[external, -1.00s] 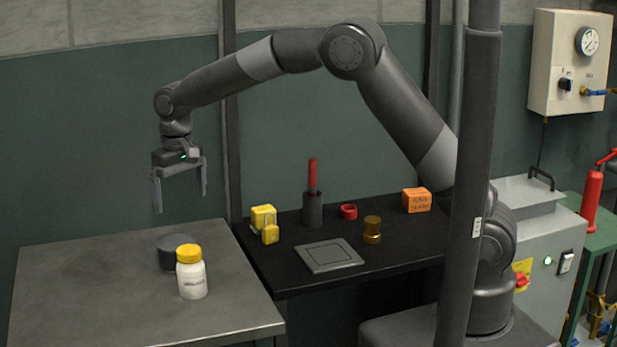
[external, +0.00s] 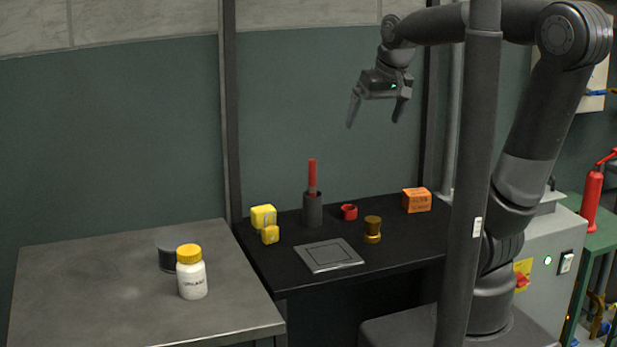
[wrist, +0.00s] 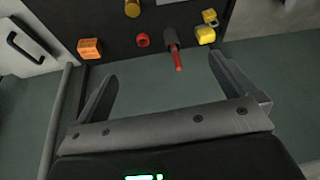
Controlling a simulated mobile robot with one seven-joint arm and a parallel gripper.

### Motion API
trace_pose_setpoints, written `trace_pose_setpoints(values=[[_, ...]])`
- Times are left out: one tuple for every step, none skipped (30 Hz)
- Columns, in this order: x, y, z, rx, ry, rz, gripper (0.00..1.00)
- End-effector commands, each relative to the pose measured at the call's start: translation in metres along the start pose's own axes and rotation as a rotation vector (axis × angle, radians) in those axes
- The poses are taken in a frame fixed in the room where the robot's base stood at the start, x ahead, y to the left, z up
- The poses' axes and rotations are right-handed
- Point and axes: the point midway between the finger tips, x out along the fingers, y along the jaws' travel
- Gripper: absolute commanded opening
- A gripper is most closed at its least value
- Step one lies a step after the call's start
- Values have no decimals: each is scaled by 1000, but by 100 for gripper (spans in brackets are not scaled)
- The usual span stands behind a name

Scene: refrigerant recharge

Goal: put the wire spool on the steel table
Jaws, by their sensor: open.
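The wire spool (external: 372,230), brass-coloured with a wider top and bottom, stands upright on the black bench, right of a flat square plate. In the wrist view the spool (wrist: 132,8) is at the top edge, partly cut off. The steel table (external: 90,290) is the grey table at the left, with a bare front and left side. My gripper (external: 374,122) is open and empty, high above the back of the black bench and well clear of the spool. Its spread fingers also show in the wrist view (wrist: 163,70), with nothing between them.
A white bottle with yellow lid (external: 191,275) and a dark cylinder (external: 167,257) stand at the steel table's right. The black bench (external: 290,279) also holds yellow blocks (external: 263,216), a dark holder with a red stick (external: 312,207), a red ring (external: 349,212) and an orange box (external: 417,200).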

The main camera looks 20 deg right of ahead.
Motion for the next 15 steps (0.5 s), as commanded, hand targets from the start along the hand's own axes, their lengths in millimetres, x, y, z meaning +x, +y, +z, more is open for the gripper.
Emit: trace_pose_setpoints(values=[[-5,13,17,21,22,13,100],[-7,20,26,31,34,20,100],[-9,28,38,42,50,30,100],[-10,32,46,49,60,37,100],[-11,37,54,58,69,44,100],[-11,43,65,67,80,53,100],[-11,46,72,73,88,59,100],[-12,49,78,78,96,65,100],[-11,52,85,84,104,72,100],[-11,54,89,88,109,77,100],[-11,56,93,92,114,81,100],[-10,58,97,95,117,85,100],[-10,59,100,97,121,87,100],[-10,59,101,98,122,89,100],[-9,60,103,99,123,90,100]])
